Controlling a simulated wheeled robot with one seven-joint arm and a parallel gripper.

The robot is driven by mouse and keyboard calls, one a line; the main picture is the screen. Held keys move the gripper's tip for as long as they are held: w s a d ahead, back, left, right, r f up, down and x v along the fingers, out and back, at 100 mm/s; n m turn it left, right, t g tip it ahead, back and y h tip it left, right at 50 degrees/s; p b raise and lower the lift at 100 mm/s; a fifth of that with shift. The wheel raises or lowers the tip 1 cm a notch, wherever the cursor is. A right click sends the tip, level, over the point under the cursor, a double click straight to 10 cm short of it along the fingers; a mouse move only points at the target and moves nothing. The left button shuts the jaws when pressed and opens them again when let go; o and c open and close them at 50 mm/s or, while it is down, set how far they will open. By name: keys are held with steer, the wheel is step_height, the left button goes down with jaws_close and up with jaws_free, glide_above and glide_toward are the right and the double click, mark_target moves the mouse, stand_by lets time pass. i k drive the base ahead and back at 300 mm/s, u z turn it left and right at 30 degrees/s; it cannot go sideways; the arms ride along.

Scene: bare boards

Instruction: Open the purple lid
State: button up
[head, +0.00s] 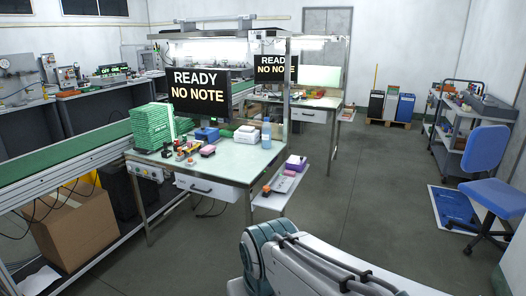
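Part of my arm shows at the bottom centre, well in front of the bench. My gripper is out of view.
On the near bench are a green stack (151,127), a blue bin (206,134), a white box (246,135), a blue bottle (266,133) and a monitor (198,91). A blue chair (486,175) stands right. The floor (350,190) between is clear.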

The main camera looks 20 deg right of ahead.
mark_target(298, 160)
steer(key=i, duration=0.75)
steer(key=z, duration=1.25)
steer(key=i, duration=2.1)
steer(key=u, duration=0.3)
